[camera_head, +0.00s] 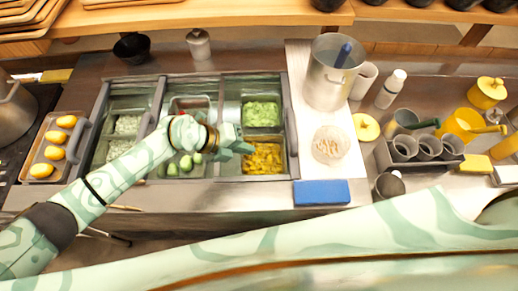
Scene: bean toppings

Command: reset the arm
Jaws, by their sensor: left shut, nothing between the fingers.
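My left arm comes in from the left, and its gripper (246,148) is over the topping bins. The gripper is shut with nothing between its fingers. It hangs between the bin of chopped green topping (262,114) and the bin of yellow topping (264,159). The hand partly hides the bin of green pieces (186,164) below it. A large pale green patterned part of my own body crosses the bottom of the view. My right gripper does not show.
Right of the bins stand a metal pot (325,88), a bowl (329,146) and a blue block (321,193). A tray with yellow items (43,170) lies at the left. Cups (427,149) and yellow containers (466,125) crowd the right. A dark bowl (131,47) sits behind.

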